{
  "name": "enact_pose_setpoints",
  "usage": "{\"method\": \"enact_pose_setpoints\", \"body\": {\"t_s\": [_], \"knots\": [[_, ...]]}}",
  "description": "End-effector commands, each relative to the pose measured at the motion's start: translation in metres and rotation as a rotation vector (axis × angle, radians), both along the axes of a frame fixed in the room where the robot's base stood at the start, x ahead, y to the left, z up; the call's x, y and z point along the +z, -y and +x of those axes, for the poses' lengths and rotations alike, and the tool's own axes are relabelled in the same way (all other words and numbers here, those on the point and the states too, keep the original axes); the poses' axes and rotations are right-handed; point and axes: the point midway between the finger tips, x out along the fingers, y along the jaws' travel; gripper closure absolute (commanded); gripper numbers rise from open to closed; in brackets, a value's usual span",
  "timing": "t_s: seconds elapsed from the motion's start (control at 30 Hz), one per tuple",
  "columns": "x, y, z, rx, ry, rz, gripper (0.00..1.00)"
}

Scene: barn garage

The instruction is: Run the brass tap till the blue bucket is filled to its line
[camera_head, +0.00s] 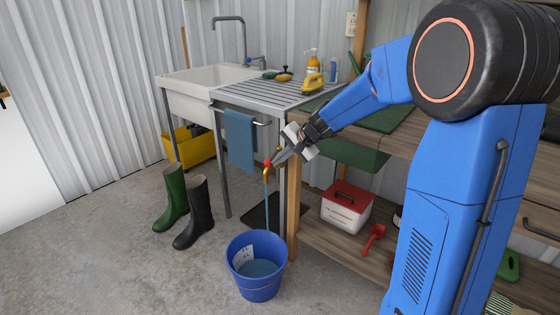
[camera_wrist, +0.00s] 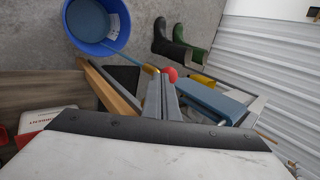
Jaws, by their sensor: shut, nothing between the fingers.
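The blue bucket (camera_head: 257,272) stands upright on the concrete floor under the brass tap (camera_head: 265,176). A thin stream of water (camera_head: 266,210) falls from the tap into it, and water lies inside below the rim. A pale label shows on the inner wall; I cannot tell exactly how the level meets a line. The tap has a red knob (camera_head: 267,163), and my gripper (camera_head: 277,160) is shut and empty with its tips close by it. In the wrist view the fingertips (camera_wrist: 161,76) point at the red knob (camera_wrist: 170,74), and the bucket (camera_wrist: 97,22) is at upper left.
A wooden bench post (camera_head: 293,205) stands just right of the tap. A blue towel (camera_head: 240,140) hangs from the sink's rail to the left. Rubber boots (camera_head: 190,213) stand on the floor. A red-and-white box (camera_head: 346,208) sits on the lower shelf. Floor left of the bucket is clear.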

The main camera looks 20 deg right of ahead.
Motion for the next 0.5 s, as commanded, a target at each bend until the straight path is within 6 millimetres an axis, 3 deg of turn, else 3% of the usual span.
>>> {"method": "enact_pose_setpoints", "body": {"t_s": [0.17, 0.5], "knots": [[0.0, -0.005, 0.002, 0.001, -0.001, 0.001, 1.0], [0.0, -0.039, 0.018, 0.001, 0.0, 0.0, 1.0]]}}
